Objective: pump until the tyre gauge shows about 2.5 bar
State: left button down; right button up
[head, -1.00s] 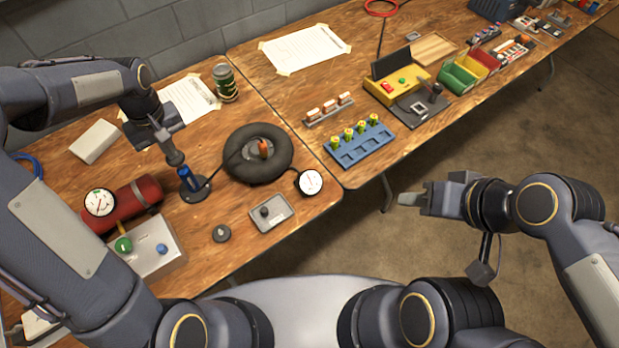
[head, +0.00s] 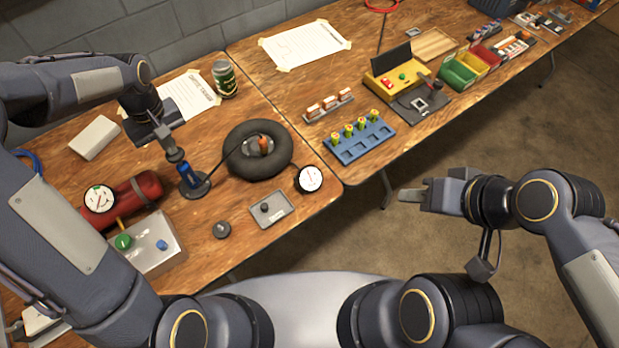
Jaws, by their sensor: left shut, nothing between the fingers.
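The small blue pump (head: 189,179) stands on a round dark base on the left table. My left gripper (head: 174,153) is shut and empty, pointing down with its tips right at the pump's top; I cannot tell whether they touch. The black tyre (head: 236,160) lies flat to the right of the pump. The white round tyre gauge (head: 311,178) sits beside it near the table's edge; its needle is too small to read. My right gripper (head: 412,195) hangs over the floor, away from the tables; its fingers cannot be told apart.
A grey tray (head: 268,210) and dark puck (head: 221,230) lie in front.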

pick_arm(q)
jog(key=shift+f+b, duration=0.75)
jog(key=shift+f, duration=0.45)
jog(key=shift+r+p, duration=1.45)
jog(key=shift+r, duration=0.25)
jog(key=shift+f+b, duration=1.35)
jog(key=shift+f, duration=0.35)
jog(key=shift+r+p, duration=1.05)
jog(key=shift+r, duration=0.15)
jog(key=shift+r+p, duration=0.3)
jog(key=shift+r, duration=0.15)
jog(key=shift+r, duration=0.1)
